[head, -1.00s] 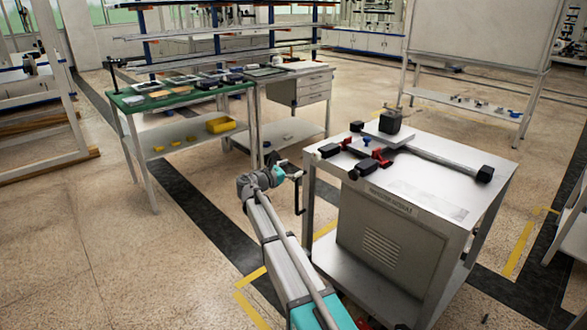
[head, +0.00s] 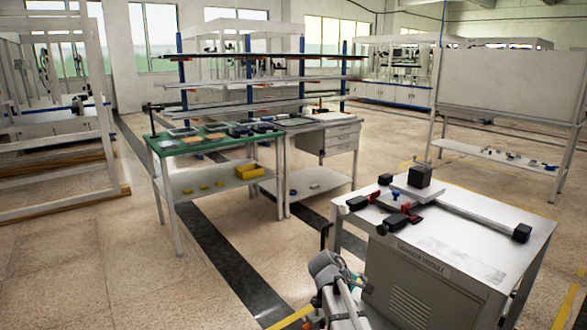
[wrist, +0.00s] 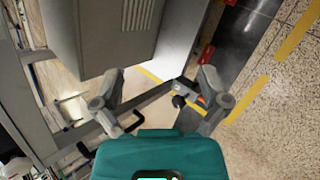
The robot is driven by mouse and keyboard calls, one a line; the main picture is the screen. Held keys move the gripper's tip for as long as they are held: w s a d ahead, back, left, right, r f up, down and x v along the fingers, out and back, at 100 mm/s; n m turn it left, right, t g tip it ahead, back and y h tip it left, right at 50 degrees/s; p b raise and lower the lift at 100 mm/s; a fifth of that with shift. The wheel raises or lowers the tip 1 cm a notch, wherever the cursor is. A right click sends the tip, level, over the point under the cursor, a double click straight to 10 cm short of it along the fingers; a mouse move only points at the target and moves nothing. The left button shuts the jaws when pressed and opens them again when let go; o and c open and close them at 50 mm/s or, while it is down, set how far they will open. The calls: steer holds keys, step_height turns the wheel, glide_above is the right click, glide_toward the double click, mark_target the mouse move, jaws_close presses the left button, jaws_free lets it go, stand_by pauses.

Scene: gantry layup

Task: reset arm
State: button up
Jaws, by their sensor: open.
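My gripper (wrist: 161,92) shows in the wrist view with its two grey fingers spread wide apart and nothing between them. Its teal body (wrist: 160,155) fills the bottom middle of that view. Beyond the fingers are the grey cabinet of the workstation, its lower frame and the speckled floor. In the head view, part of my arm (head: 335,282) shows at the bottom, in front of the white-topped workstation (head: 470,262). The fingers cannot be made out clearly there.
The workstation top holds a metal bar with black ends (head: 470,213), a black block (head: 419,175) and red clamps (head: 398,217). A green-topped table (head: 190,146) with a yellow bin (head: 248,171) stands at back left. A whiteboard stand (head: 507,97) is at back right.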

steer(key=s+a+f+m+g+y, duration=0.2)
steer(key=s+m+y, duration=0.25)
steer(key=s, duration=0.45)
steer(key=s+a+f+m+g+y, duration=0.15)
steer(key=s+m+y, duration=0.3)
steer(key=s, duration=0.55)
step_height(320, 180, up, 27)
steer(key=h+p, duration=0.1)
steer(key=p, duration=2.7)
steer(key=shift+w+d+m+p, duration=0.2)
steer(key=shift+w+m+p, duration=0.1)
steer(key=shift+m, duration=0.1)
steer(key=shift+t, duration=0.25)
